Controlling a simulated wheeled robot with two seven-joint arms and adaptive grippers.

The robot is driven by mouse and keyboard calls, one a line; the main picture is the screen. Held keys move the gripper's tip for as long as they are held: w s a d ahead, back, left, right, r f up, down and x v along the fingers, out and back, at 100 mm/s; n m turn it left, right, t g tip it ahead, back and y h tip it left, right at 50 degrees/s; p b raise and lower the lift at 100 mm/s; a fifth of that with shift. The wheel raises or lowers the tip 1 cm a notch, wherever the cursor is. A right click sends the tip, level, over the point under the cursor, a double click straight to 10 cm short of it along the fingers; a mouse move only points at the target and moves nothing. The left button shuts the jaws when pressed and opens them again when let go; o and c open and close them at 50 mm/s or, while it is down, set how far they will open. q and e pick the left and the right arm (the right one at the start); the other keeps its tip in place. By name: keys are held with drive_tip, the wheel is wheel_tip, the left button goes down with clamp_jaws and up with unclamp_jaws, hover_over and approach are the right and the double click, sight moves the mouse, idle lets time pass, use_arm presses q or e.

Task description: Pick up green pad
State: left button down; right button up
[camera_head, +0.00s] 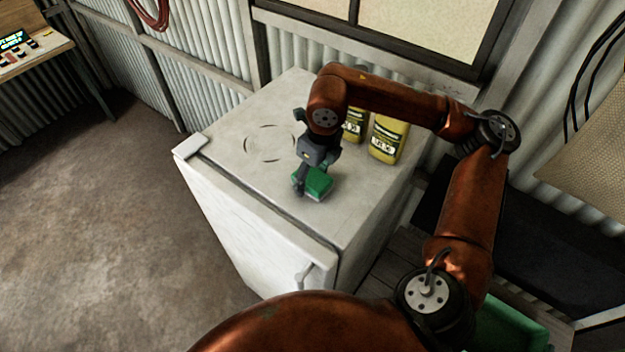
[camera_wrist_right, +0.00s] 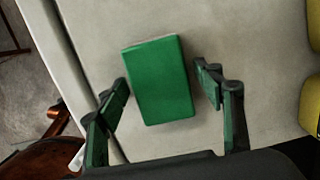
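The green pad (camera_head: 318,183) lies flat on top of the white fridge-like cabinet (camera_head: 230,165), near its front edge. In the right wrist view the pad (camera_wrist_right: 160,80) is a green block with a pale edge at its far side. My right gripper (camera_head: 307,181) is just above the pad. In the right wrist view its two fingers (camera_wrist_right: 165,88) are spread, one on each side of the pad, with a gap on both sides. The gripper hides part of the pad in the head view. My left gripper is not in view.
Two yellow bottles (camera_head: 388,138) stand behind the pad; yellow also shows at the right of the right wrist view (camera_wrist_right: 310,104). The cabinet top at the left is mostly clear.

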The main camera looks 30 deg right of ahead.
drive_tip(key=c, duration=1)
drive_tip(key=shift+r, duration=0.1)
drive_tip(key=shift+r, duration=0.2)
wheel_tip(320, 180, up, 2)
drive_tip(key=shift+r+b, duration=0.1)
drive_tip(key=shift+b, duration=0.7)
drive_tip(key=s+a+r+b, duration=0.1)
drive_tip(key=s+a+r, duration=0.1)
drive_tip(key=s+r, duration=0.1)
drive_tip(key=s+a+r+b, duration=0.1)
drive_tip(key=s+a+r, duration=0.2)
drive_tip(key=s+r, duration=0.1)
drive_tip(key=s+a+r+b, duration=0.1)
drive_tip(key=s+a+r, duration=0.1)
drive_tip(key=s, duration=0.3)
drive_tip(key=shift+a+r, duration=0.25)
drive_tip(key=shift+r, duration=0.4)
